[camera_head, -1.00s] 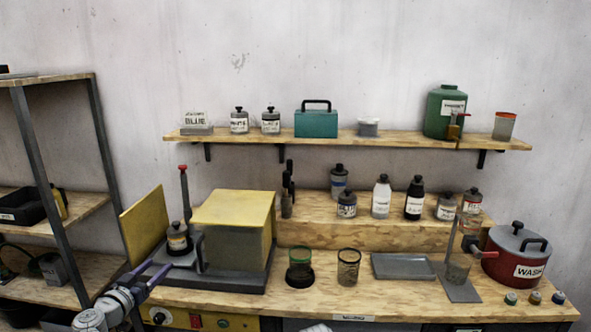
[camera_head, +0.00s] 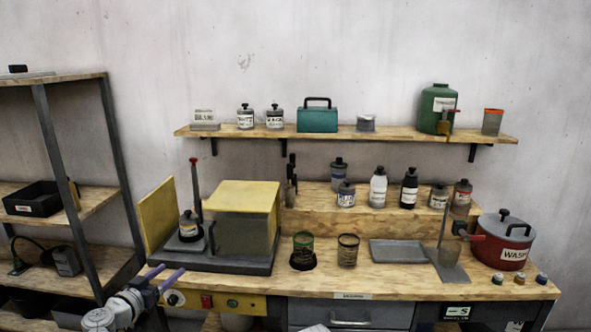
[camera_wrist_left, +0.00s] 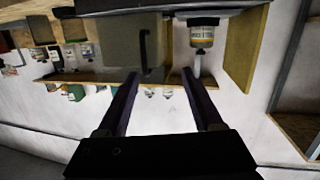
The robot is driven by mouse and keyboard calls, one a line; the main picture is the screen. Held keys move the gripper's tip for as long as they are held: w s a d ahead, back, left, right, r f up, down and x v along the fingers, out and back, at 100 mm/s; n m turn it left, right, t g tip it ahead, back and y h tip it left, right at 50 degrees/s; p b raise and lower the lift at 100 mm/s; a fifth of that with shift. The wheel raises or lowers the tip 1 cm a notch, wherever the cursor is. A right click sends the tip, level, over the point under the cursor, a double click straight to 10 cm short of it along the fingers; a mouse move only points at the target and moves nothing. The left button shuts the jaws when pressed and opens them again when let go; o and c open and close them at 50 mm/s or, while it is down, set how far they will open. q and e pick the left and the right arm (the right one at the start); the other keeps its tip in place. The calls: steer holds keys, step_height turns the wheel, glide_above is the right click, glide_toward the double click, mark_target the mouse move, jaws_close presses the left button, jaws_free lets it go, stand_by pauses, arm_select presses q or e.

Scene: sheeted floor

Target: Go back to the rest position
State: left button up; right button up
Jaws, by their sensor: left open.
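My left gripper (camera_head: 160,286) is at the lower left of the head view, in front of the workbench's left front edge. Its two purple fingers are apart with nothing between them. In the left wrist view the fingers (camera_wrist_left: 158,95) are also spread and empty, and a labelled container (camera_wrist_left: 203,34) shows beyond them. The nearest bench items are the machine with the yellow lid (camera_head: 236,197) and the labelled bottle (camera_head: 189,226) on its base, both behind the gripper and apart from it. My right gripper is not in the frames.
The wooden workbench (camera_head: 400,284) holds two glass jars (camera_head: 347,250), a grey tray (camera_head: 397,251) and a red WASH pot (camera_head: 503,240). A wall shelf (camera_head: 345,134) holds more containers. A metal-framed shelf unit (camera_head: 85,190) stands left of the bench.

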arm_select(q)
steer(key=s+d+f+m+g+h, duration=0.1)
steer(key=s+d+f+g, duration=0.15)
steer(key=d, duration=0.55)
steer(key=s+d+f+m+g+h+p, duration=0.15)
steer(key=d+f+g, duration=0.25)
steer(key=d, duration=0.4)
steer(key=s+d+f+m+g, duration=0.1)
steer(key=s+d+f+g, duration=0.25)
steer(key=d, duration=0.45)
steer(key=s+d+f+g+y, duration=0.1)
steer(key=s+f+g+y, duration=0.1)
steer(key=s, duration=0.3)
steer(key=s+d+f+n+g+y, duration=0.1)
steer(key=s+d+f+g+y, duration=0.1)
steer(key=s, duration=0.3)
steer(key=s+d+f+n+g+y, duration=0.1)
steer(key=s+f+g+y, duration=0.1)
steer(key=s+y, duration=0.2)
steer(key=shift+s+d+f+p, duration=0.2)
steer(key=shift+s+d+p, duration=0.2)
steer(key=shift+s, duration=0.7)
